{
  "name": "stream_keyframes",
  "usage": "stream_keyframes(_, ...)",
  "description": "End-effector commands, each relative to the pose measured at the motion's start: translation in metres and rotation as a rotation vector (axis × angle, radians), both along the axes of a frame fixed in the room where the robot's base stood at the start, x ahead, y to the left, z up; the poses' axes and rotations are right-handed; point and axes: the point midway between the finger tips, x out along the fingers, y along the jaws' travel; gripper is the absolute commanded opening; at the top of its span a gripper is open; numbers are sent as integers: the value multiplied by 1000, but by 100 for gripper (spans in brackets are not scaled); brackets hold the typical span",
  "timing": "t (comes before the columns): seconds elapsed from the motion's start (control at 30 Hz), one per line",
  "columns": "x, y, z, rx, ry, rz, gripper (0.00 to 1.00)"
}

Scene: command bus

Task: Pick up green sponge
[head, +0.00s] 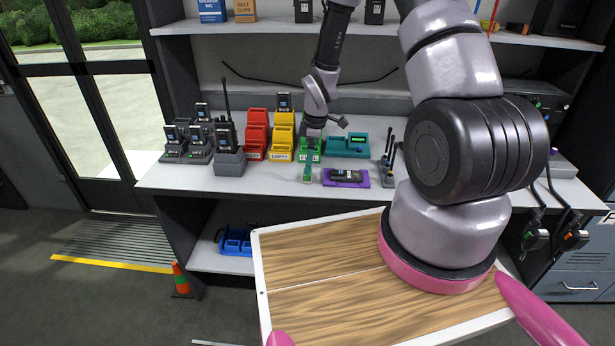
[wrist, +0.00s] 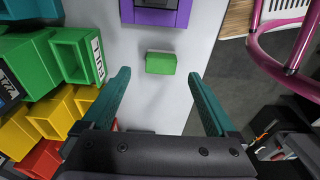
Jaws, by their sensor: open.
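The green sponge (wrist: 160,63) is a small green block on the light counter in the wrist view. It lies just beyond the tips of my gripper (wrist: 158,76), centred between the two teal fingers, with clear counter on both sides. My gripper is open and empty, and the fingers do not touch the sponge. There I cannot clearly separate the sponge from the teal fingers.
A purple tray (head: 345,178) holding a dark device lies right of my gripper. Behind stand red bins (head: 256,134), yellow bins (head: 283,136) and a teal unit (head: 347,145). Radios in chargers (head: 229,160) stand left. The counter's front edge is close; a shelf (head: 400,32) runs above.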

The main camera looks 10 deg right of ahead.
Motion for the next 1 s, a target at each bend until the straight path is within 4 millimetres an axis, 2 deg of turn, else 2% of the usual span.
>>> stream_keyframes(0.1, -2, 2, -21, 0, 4, 1, 92)
stream_keyframes(0.23, -1, 3, -36, 0, 2, 0, 92)
stream_keyframes(0.53, 0, 4, -42, 0, 0, -1, 92)
stream_keyframes(0.57, 0, 4, -42, 0, 0, -1, 85)
stream_keyframes(0.7, 0, 4, -42, 0, 0, -1, 31)
stream_keyframes(0.77, 0, 4, -42, 0, 0, -1, 8)
stream_keyframes(0.8, 0, 4, -42, 0, 0, 0, 0)
stream_keyframes(1.0, 0, 4, -41, 0, 0, 0, 0)
